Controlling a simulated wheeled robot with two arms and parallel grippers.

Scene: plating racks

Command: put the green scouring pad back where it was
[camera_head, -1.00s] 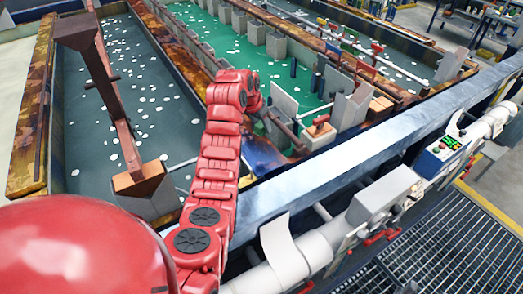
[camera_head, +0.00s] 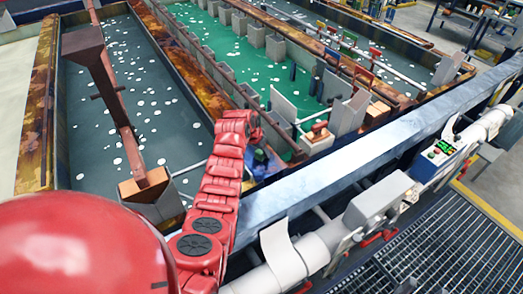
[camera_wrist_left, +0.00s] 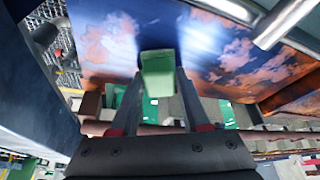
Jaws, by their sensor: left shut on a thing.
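The green scouring pad (camera_wrist_left: 157,75) stands out between the fingers of my left gripper (camera_wrist_left: 160,98) in the left wrist view. The gripper is shut on it. Behind the pad is a blue and rust-coloured tank surface; I cannot tell whether the pad touches it. In the head view my red left arm reaches over the near tank rim, and its gripper is mostly hidden beyond the wrist. A small green patch shows there, too small to identify surely. My right gripper is in neither view.
A tank of green liquid (camera_head: 205,75) and a tank of dark liquid (camera_head: 100,160) lie ahead. A blue-grey rail (camera_head: 330,165) runs along their near side.

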